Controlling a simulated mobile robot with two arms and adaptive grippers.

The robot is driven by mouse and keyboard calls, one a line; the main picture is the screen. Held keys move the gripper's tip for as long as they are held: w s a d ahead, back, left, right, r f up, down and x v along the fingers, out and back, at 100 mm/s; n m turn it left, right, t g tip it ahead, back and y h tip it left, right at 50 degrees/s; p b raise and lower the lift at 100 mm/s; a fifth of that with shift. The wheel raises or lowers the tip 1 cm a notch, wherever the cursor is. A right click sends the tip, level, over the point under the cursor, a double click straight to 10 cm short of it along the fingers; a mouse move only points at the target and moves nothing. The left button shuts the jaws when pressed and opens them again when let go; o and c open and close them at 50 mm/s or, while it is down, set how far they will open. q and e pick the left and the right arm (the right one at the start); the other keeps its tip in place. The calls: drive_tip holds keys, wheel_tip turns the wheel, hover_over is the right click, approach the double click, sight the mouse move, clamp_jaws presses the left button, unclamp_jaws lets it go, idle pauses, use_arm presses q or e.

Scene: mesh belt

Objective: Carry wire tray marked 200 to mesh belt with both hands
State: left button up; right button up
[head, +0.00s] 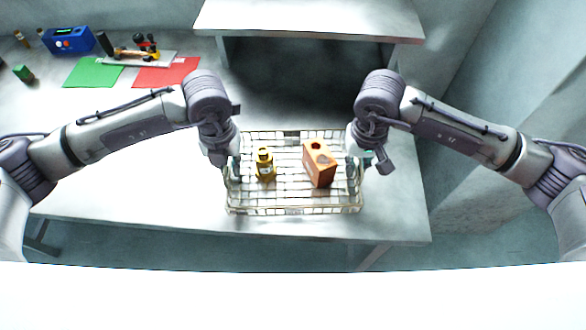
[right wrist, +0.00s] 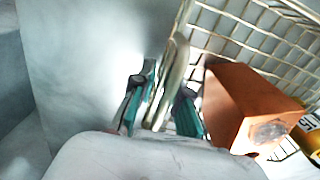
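The wire tray (head: 293,210) is a pale mesh basket on the table near its front edge. A yellow bottle (head: 265,166) stands in its left half, and an orange-brown block (head: 319,166) with a round hole stands in its right half. No 200 mark is legible. My left gripper (head: 232,168) points down at the tray's left end; its fingers are mostly hidden. My right gripper (head: 359,162) is at the right end. In the right wrist view its teal-padded fingers (right wrist: 162,110) stand apart, one either side of the tray's thick rim. The mesh belt is not identifiable.
A raised grey shelf (head: 310,18) with a dark opening stands behind the tray. Green (head: 94,72) and red (head: 165,73) mats, a blue box (head: 68,41) and tools lie at the back left. The table (head: 110,180) is clear left of the tray.

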use_arm(q)
clamp_jaws()
use_arm(e)
clamp_jaws()
use_arm(q)
drive_tip(key=shift+r, duration=0.15)
use_arm(e)
drive_tip(key=shift+r, duration=0.1)
